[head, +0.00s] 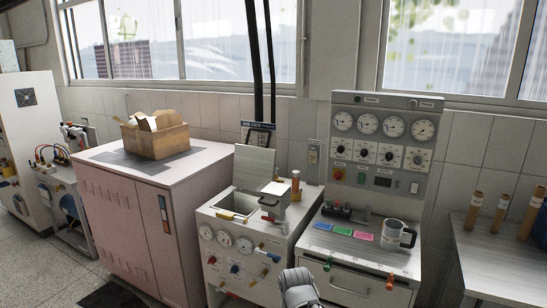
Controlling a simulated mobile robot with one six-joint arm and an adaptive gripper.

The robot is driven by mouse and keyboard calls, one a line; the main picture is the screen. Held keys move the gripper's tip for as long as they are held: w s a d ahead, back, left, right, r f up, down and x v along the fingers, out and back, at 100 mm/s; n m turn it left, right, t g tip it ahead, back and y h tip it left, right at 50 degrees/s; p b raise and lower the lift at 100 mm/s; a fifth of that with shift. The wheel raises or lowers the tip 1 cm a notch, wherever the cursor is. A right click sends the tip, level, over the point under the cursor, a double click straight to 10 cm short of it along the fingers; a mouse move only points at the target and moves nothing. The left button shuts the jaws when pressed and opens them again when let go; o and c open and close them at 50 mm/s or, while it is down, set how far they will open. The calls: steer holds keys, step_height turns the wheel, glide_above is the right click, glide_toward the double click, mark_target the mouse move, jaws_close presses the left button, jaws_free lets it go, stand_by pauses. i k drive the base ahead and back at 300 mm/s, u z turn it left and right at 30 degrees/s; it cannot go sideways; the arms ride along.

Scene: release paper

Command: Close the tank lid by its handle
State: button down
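The tank (206,219) is the low white unit in the middle, with gauges and coloured knobs on its front. Its lid (254,162) is a pale flat panel standing upright at the back of the top, so the tank is open. The opening (235,203) shows as a recess in front of the lid. A small pale piece (274,187) juts out at the lid's lower right; I cannot tell whether it is the handle. A grey rounded part of mine shows at the bottom edge, well below the tank top. No gripper fingers can be made out.
A pink cabinet (125,225) with a cardboard box (156,141) stands left of the tank. On the right is a console (385,160) with gauges and a mug (397,236). A small brown bottle (296,186) and a red-ended fitting (270,204) are beside the opening.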

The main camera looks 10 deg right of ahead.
mark_target(254, 166)
steer(key=i, duration=0.95)
steer(key=z, duration=0.05)
